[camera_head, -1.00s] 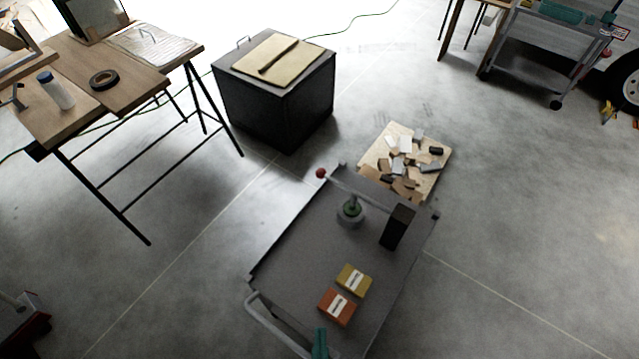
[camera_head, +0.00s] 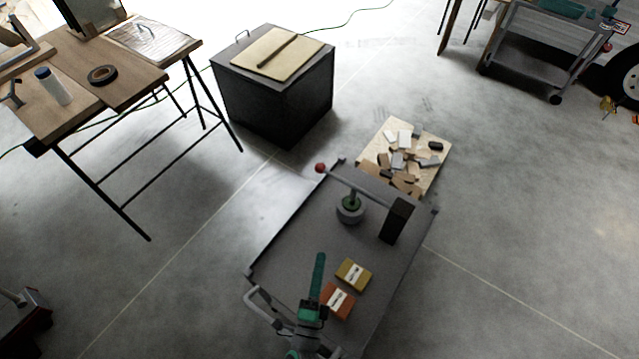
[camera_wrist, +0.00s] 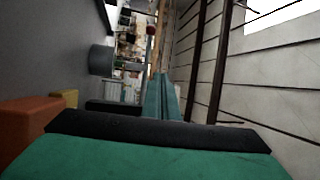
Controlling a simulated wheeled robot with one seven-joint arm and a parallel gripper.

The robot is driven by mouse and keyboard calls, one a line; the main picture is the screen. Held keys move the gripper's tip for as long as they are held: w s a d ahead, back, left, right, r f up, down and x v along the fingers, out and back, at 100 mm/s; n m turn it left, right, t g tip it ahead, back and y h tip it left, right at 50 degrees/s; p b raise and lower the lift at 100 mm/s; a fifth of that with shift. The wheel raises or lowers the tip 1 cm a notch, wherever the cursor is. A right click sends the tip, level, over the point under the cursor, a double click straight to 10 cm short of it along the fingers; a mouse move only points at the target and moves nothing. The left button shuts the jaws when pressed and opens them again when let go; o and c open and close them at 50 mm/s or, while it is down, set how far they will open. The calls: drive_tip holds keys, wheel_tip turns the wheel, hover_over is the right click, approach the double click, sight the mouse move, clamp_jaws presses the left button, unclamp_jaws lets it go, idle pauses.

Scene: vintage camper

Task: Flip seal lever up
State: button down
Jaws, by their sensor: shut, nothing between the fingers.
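The lever (camera_head: 350,187) is a thin grey bar with a red ball knob (camera_head: 320,168). It runs from the black upright block (camera_head: 396,222) over a round grey base with a green stem (camera_head: 351,209), toward the cart's far left corner. The bar looks near level. My gripper (camera_head: 320,257) has long teal fingers, closed together and empty, over the cart's near left part, short of the knob and left of the boxes. In the wrist view, the fingers (camera_wrist: 162,80) point forward, with the red knob (camera_wrist: 150,30) ahead and the grey base (camera_wrist: 101,60) to the left.
A yellow box (camera_head: 353,275) and an orange box (camera_head: 337,301) lie on the grey cart top (camera_head: 285,240), right of my gripper. A board of scraps (camera_head: 436,127) lies beyond the cart. A dark cabinet (camera_head: 275,105) and a workbench (camera_head: 130,90) stand farther left.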

drive_tip(key=w+a+f+m+h, duration=0.1)
drive_tip(key=w+f+m+h, duration=0.1)
drive_tip(key=w+m, duration=0.3)
drive_tip(key=w+a+f+m+g+h, duration=0.1)
drive_tip(key=w+f+m, duration=0.1)
drive_tip(key=w+m, duration=0.3)
drive_tip(key=w+a+f+m+g+h, duration=0.1)
drive_tip(key=w+f+m+h, duration=0.1)
drive_tip(key=w+m, duration=0.3)
drive_tip(key=shift+w+a+h, duration=0.25)
drive_tip(key=shift+w+h, duration=0.05)
drive_tip(key=shift+w, duration=0.5)
drive_tip(key=shift+w+a+f+m+g, duration=0.2)
drive_tip(key=shift+w+m+g, duration=0.4)
drive_tip(key=shift+s, duration=0.1)
drive_tip(key=shift+w+d, duration=0.2)
drive_tip(key=shift+w, duration=0.2)
drive_tip(key=w+d+r, duration=0.3)
drive_tip(key=w+r, duration=0.1)
drive_tip(key=w, duration=0.5)
drive_tip(key=shift+w+r, duration=0.2)
drive_tip(key=shift+r, duration=0.05)
